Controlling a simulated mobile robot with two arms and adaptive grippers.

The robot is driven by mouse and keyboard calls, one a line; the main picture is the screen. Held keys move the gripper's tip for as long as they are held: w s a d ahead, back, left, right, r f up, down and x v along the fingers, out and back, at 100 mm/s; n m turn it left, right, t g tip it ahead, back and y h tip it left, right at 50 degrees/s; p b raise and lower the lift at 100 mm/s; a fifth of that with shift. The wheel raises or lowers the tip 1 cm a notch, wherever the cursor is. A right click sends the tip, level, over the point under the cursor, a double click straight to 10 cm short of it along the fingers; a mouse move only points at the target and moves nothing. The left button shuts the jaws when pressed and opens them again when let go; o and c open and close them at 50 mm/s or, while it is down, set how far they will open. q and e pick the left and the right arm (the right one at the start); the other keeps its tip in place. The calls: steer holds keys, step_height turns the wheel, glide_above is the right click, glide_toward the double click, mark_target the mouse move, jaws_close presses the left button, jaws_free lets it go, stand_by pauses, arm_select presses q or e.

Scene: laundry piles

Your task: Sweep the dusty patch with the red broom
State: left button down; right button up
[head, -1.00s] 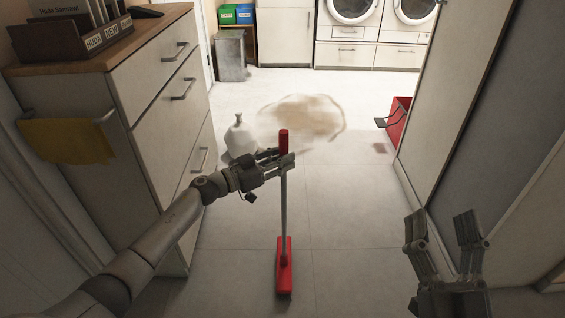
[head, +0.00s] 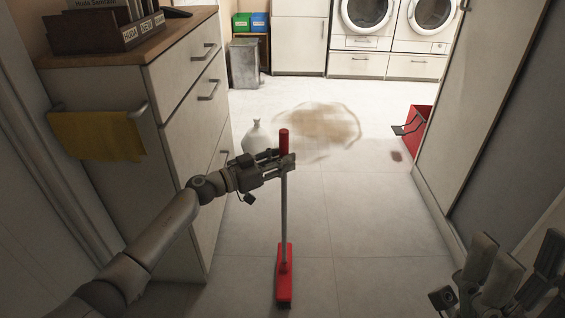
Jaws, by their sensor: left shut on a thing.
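The red broom (head: 285,272) stands upright, with a red head low at the floor, a grey shaft and a red grip at the top. My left gripper (head: 285,162) is shut around the upper part of its handle. The dusty patch (head: 318,124) is a tan smear on the pale floor, farther off and slightly right of the broom. My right gripper (head: 510,262) is at the lower right, empty, with its fingers apart.
A white bottle-like jug (head: 256,137) stands left of the patch. A red dustpan-like object (head: 415,126) stands by the right wall panel. Drawers (head: 190,120) flank the left side. Washers (head: 366,30) stand at the back. The middle floor is clear.

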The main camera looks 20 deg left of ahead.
mark_target(281, 134)
arm_select(q)
steer(key=r+p, duration=0.2)
steer(key=r, duration=0.1)
steer(key=shift+d, duration=0.2)
steer(key=shift+w+r+p, duration=0.1)
steer(key=shift+r+p, duration=0.8)
steer(key=shift+p, duration=0.25)
arm_select(e)
steer(key=w+f+g+h, duration=0.4)
steer(key=w+f+g, duration=0.7)
steer(key=w+f, duration=0.15)
arm_select(q)
steer(key=shift+r+p, duration=0.9)
steer(key=shift+p, duration=0.2)
steer(key=shift+r+p, duration=0.8)
steer(key=shift+p, duration=0.15)
arm_select(e)
steer(key=s+d+f+g+h, duration=0.1)
steer(key=s+d+f+g, duration=0.1)
steer(key=s+f+g, duration=0.2)
steer(key=s+d+f+g+h, duration=0.2)
steer(key=f+g, duration=0.6)
steer(key=f, duration=0.5)
steer(key=shift+s+d+f+m+h, duration=0.15)
steer(key=shift+s+d+m+h, duration=0.3)
steer(key=shift+s, duration=0.45)
steer(key=shift+d, duration=0.1)
arm_select(q)
steer(key=shift+d, duration=0.1)
